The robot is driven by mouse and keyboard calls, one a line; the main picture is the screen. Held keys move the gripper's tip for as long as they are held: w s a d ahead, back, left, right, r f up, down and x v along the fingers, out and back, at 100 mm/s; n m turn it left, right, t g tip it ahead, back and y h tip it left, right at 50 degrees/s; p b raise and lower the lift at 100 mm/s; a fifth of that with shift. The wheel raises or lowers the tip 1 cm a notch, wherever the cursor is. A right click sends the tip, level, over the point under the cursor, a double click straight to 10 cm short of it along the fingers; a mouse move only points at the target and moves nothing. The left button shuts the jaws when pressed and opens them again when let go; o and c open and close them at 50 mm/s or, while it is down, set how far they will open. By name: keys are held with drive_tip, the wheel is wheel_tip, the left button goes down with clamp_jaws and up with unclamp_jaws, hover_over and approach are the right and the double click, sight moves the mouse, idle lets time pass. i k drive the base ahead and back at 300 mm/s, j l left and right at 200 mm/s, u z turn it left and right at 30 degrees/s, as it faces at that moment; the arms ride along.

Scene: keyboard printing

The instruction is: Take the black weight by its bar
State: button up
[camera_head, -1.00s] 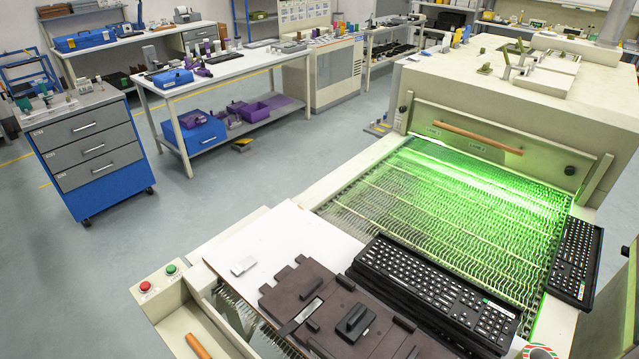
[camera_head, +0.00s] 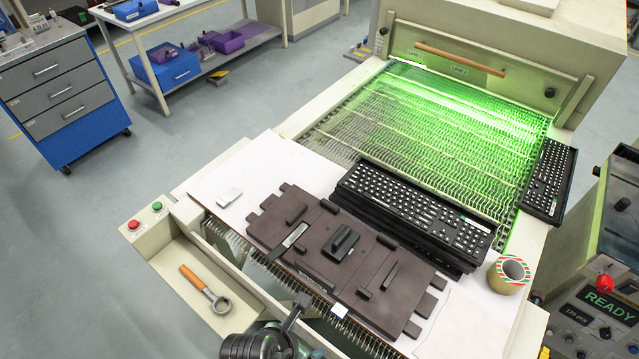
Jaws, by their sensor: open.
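The black weight (camera_head: 340,243) is a small dark block with a raised bar along its top. It rests on the brown jointed plate (camera_head: 270,230), right of a light label strip. The bar is uncovered and nothing touches it. My gripper (camera_head: 302,322) is at the bottom edge, partly cut off by the frame. It is open, with nothing seen in it, and appears in front of the plate's near edge, apart from the weight.
Stacked black keyboards (camera_head: 415,205) lie right behind the plate, before the green-lit conveyor (camera_head: 420,140). A tape roll (camera_head: 508,274) stands to the right. A white block (camera_head: 229,197) lies left. A wooden-handled tool (camera_head: 205,288) lies in the front-left tray.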

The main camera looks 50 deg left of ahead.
sight(342, 241)
drive_tip(key=u, duration=1.15)
